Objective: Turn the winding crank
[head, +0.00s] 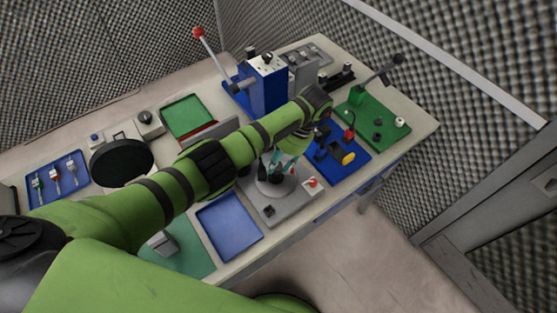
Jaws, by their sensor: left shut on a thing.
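My left arm reaches in from the left across the table, and its wrist bends down over a grey plate with a round grey disc (276,184), which looks like the winding crank's base. My left gripper (282,166) points down at the disc, with teal parts showing at its fingers. It is shut on a small part above the disc, likely the crank's handle, mostly hidden by the fingers and arm. A red button (312,183) sits at the plate's right corner and a small dark knob (269,210) at its front. My right gripper is not in view.
A blue box with a red-knobbed lever (198,33) stands behind my arm. To the right are a blue board with a yellow part (346,157) and a green board with a black-knobbed lever (397,59). A blue tray (229,226) lies left of the plate. Foam walls surround the table.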

